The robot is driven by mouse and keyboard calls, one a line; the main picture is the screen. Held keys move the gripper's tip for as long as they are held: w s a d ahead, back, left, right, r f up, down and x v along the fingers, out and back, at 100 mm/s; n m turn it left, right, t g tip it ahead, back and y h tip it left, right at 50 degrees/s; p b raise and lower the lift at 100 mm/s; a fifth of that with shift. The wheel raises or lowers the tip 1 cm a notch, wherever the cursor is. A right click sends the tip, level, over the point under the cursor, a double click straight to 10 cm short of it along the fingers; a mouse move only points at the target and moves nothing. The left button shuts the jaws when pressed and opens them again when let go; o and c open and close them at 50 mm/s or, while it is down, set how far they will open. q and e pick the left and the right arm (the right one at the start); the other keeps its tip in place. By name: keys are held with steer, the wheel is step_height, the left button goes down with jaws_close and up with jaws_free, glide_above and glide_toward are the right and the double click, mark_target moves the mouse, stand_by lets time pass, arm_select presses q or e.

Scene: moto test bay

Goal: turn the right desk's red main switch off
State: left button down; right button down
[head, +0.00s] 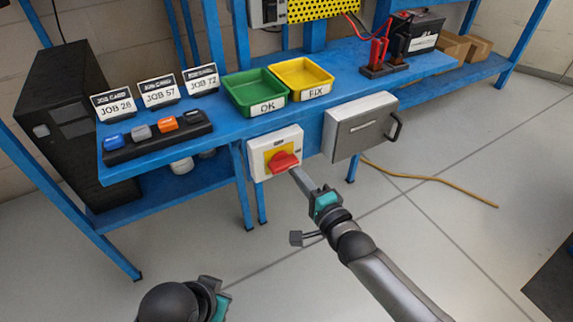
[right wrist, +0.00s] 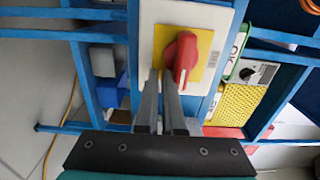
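The red main switch (head: 282,162) sits on a yellow plate in a white box (head: 261,147) on the front of the blue desk. Its handle lies roughly sideways in the head view. My right gripper (head: 296,172) reaches up to the switch's lower right side. In the right wrist view its two fingers (right wrist: 161,75) are close together, with the red handle (right wrist: 182,57) beside them, not between them. The tips overlap the handle's edge in that view; I cannot tell whether they touch. My left gripper (head: 215,292) is low in the head view, its fingers unclear.
A grey box with a black handle (head: 360,126) hangs right of the switch. Green (head: 253,92) and yellow (head: 301,78) trays, job cards and a button strip (head: 158,138) are on the desk.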

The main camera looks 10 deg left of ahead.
steer(key=shift+w+d+r+p, duration=0.1)
steer(key=shift+w+r+p, duration=0.2)
steer(key=shift+r, duration=0.35)
steer(key=shift+w+r+p, duration=0.15)
steer(key=shift+w+r, duration=0.15)
steer(key=shift+r, duration=0.35)
steer(key=shift+w, duration=0.1)
steer(key=shift+f, duration=0.3)
steer(key=shift+r+p, duration=0.25)
steer(key=shift+p, duration=0.1)
stand_by(0.4)
